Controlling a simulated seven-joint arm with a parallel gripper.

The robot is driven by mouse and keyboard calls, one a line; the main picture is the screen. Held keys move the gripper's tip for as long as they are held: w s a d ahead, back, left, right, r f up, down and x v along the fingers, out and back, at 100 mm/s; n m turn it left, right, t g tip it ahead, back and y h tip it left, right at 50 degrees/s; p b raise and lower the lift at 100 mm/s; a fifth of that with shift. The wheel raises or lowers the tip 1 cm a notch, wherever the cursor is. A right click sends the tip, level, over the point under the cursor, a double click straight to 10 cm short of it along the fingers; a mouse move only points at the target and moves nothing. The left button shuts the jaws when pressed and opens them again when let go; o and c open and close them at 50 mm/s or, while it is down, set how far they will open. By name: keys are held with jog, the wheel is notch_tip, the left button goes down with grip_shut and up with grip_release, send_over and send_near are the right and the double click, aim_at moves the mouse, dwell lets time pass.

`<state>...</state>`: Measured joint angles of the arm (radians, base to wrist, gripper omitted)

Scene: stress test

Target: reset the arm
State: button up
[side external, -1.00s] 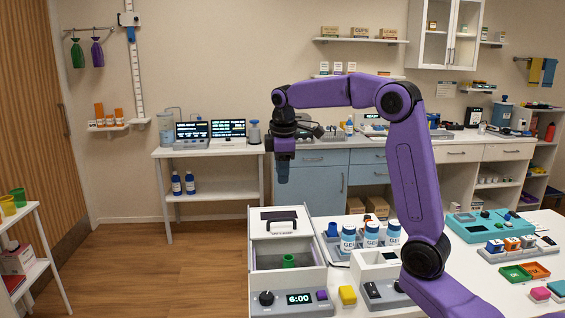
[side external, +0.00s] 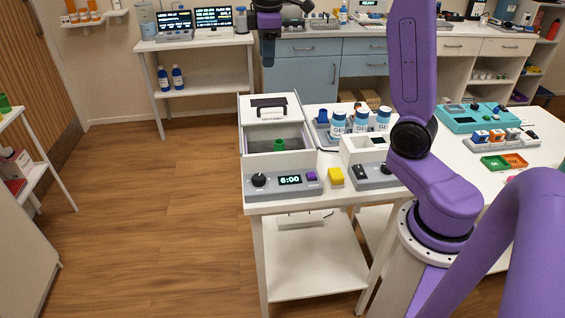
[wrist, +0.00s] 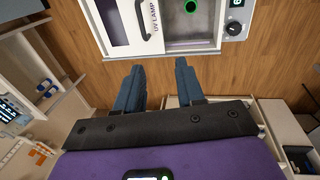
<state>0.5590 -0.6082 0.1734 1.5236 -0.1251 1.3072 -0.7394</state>
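My gripper (side external: 268,55) hangs in the air with its fingers down, beyond the near table and in front of the blue cabinets in the side view. The top of my arm is cut off by the frame edge. In the wrist view my gripper (wrist: 158,68) has two dark fingers apart, with nothing between them. The white UV lamp box (side external: 243,140) stands on the near table, and it shows at the top of the wrist view (wrist: 152,50). A green cup (side external: 279,144) is inside it; the cup also shows in the wrist view (wrist: 191,6).
Blue-labelled bottles (side external: 360,121), a yellow block (side external: 336,178) and a teal device (side external: 472,117) are on the near table (side external: 405,125). A white shelf with screens (side external: 195,42) stands at the back left. The wooden floor (side external: 160,210) at left is open.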

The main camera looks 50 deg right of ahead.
jog(key=s+a+f+n+y, duration=0.1)
jog(key=s+a+f, duration=0.2)
jog(key=s+a, duration=0.4)
jog(key=s+a+f+n, duration=0.1)
jog(key=s+a+f, duration=0.2)
jog(key=s+a, duration=0.35)
jog(key=s+f, duration=0.3)
jog(key=s, duration=0.6)
jog(key=s+f+n+g, duration=0.1)
jog(key=s+f, duration=0.3)
jog(key=s, duration=0.6)
jog(key=shift+d+g+y, duration=0.25)
jog(key=shift+g+y, duration=0.05)
jog(key=shift+y, duration=0.1)
